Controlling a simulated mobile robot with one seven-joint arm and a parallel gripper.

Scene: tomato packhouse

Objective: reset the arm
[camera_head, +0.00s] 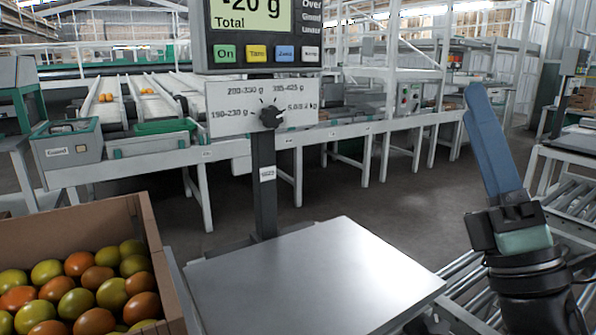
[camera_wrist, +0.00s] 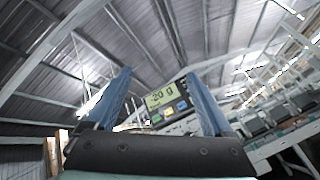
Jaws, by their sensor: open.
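My gripper (camera_head: 478,95) is at the right in the head view, raised with its blue fingers pointing up, to the right of the scale. In the wrist view my gripper (camera_wrist: 163,90) shows its two blue fingers well apart with nothing between them, so it is open and empty. The wrist camera looks up toward the roof, with the scale display (camera_wrist: 165,101) seen beyond the fingers. It reads -20 g.
A bare metal weighing plate (camera_head: 310,280) lies at the front centre. Its display (camera_head: 255,30) and a dial (camera_head: 271,117) stand on a post behind it. A cardboard box (camera_head: 160,262) of green and orange tomatoes is at the left. Roller conveyors (camera_head: 575,190) run at the right.

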